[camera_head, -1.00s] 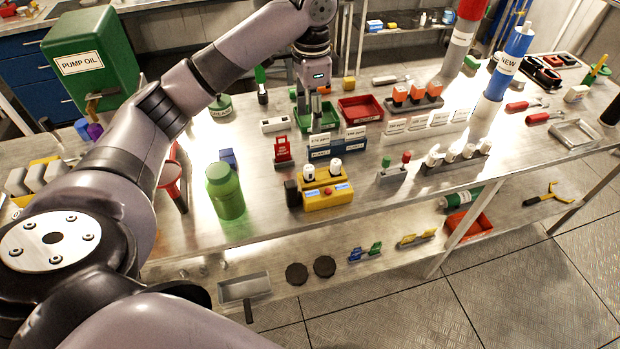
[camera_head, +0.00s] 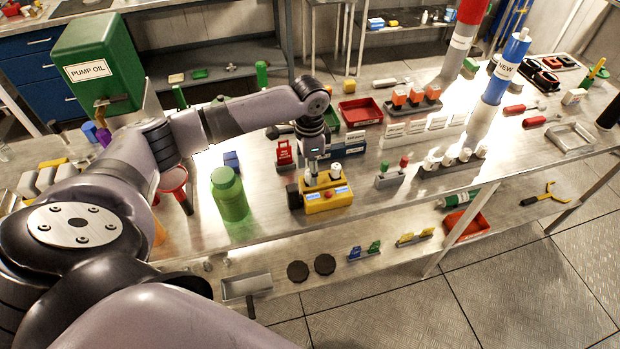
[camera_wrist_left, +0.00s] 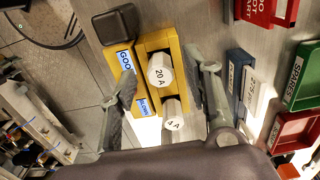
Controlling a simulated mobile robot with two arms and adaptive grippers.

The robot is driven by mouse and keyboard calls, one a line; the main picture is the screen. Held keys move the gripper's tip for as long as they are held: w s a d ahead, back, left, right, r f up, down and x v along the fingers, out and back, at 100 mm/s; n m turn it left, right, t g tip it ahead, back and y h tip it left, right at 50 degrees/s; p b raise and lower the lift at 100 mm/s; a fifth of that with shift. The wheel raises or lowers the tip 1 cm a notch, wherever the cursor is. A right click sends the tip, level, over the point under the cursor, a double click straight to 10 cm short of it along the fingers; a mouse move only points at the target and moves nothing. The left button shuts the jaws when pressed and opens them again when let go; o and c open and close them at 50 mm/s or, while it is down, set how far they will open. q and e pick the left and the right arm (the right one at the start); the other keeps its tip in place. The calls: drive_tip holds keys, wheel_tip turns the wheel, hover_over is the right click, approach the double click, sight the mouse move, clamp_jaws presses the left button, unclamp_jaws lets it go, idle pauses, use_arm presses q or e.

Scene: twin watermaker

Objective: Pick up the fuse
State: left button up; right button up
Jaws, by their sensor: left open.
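A yellow fuse tester (camera_head: 328,200) stands on the metal bench. In the left wrist view, a white fuse marked 20 A (camera_wrist_left: 160,72) and a smaller white one marked 4 A (camera_wrist_left: 173,115) stand upright in the tester (camera_wrist_left: 145,48). One display on it reads GOOD; another, partly covered, seems to read BLOWN. In the head view, one white fuse top (camera_head: 336,169) shows beside my left gripper (camera_head: 312,180), which hides the other. My left gripper (camera_wrist_left: 166,82) is open and empty above the tester, its fingers on either side of the fuses, apparently not touching them.
A red lockout tag stand (camera_head: 284,153) and a red tray (camera_head: 360,111) are behind the tester. A green bottle (camera_head: 229,194) stands to its left. A small rack with green and red caps (camera_head: 392,175) is to its right. The bench front edge is close.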

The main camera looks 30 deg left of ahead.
use_arm(q)
drive_tip(key=shift+f, duration=0.9)
clamp_jaws()
